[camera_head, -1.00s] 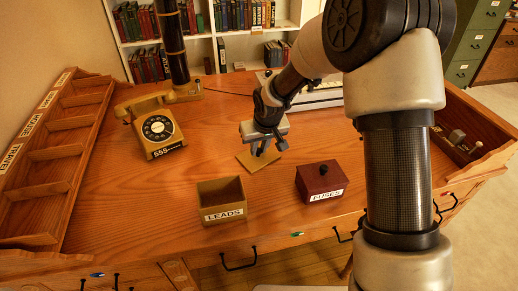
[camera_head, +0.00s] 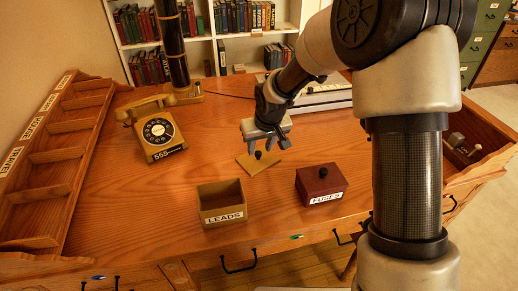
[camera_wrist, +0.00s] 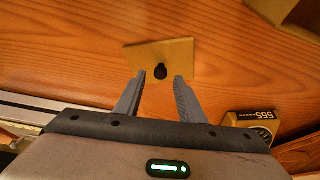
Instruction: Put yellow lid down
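The yellow lid (camera_head: 249,164) is a flat square with a black knob, lying on the wooden desk behind the open yellow LEADS box (camera_head: 221,203). My gripper (camera_head: 269,146) is just above the lid, with its fingers apart and nothing between them. In the wrist view, the lid (camera_wrist: 178,53) lies flat beyond the fingertips, and its black knob shows in the gap between my gripper's fingers (camera_wrist: 160,82). The fingers look clear of the knob. A corner of the box (camera_wrist: 272,8) shows at the top right of the wrist view.
A red FUSES box (camera_head: 321,184) with its lid on stands right of the LEADS box. A yellow telephone (camera_head: 159,137) is at the left, beside a slotted wooden rack (camera_head: 62,157). A keyboard-like device (camera_head: 320,97) lies behind my arm.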

